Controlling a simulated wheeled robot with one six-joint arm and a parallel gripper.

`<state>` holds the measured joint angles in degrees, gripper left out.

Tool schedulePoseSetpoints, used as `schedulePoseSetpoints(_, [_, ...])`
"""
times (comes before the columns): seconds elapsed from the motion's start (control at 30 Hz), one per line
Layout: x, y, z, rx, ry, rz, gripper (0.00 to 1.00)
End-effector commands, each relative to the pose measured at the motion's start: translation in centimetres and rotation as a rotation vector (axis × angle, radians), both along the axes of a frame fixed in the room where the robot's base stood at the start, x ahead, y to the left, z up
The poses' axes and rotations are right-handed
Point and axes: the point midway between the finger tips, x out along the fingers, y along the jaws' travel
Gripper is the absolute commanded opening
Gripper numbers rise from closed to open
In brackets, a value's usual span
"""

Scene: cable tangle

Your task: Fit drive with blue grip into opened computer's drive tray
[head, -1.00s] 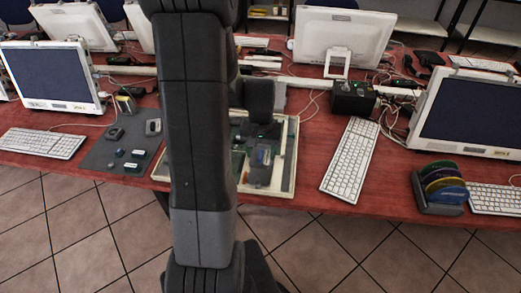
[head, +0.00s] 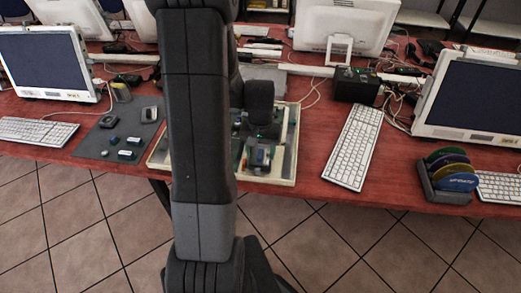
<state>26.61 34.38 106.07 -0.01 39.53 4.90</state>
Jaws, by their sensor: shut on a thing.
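The opened computer (head: 291,165) lies flat on the red table as a shallow cream case with green and dark parts inside. My arm hides its left part. My gripper (head: 261,142) points down over the case, its dark body hiding the middle. It is shut on the drive with the blue grip (head: 260,156), which shows as a small blue patch on a grey block just below the jaws. The drive is over the lower middle of the case. The drive tray cannot be told apart, and I cannot tell whether the drive touches it.
A dark mat (head: 118,138) with small parts lies left of the case. A white keyboard (head: 353,147) and a black box (head: 355,85) stand to the right. A rack of coloured discs (head: 447,180) sits near the front edge. Bare table lies between keyboard and rack.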

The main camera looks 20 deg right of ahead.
Motion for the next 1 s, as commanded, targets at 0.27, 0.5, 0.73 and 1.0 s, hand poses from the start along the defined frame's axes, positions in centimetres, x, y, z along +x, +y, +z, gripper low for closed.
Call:
schedulePoseSetpoints(0.27, [-0.07,0.06,0.02,0.0,0.0,0.0,0.31])
schedulePoseSetpoints(0.5, [-0.07,0.06,-0.03,0.0,0.0,0.0,0.31])
schedulePoseSetpoints(0.73, [-0.08,0.05,-0.37,0.0,0.0,0.0,0.31])
schedulePoseSetpoints(1.0, [-0.08,0.05,-0.78,0.0,0.0,0.0,0.31])
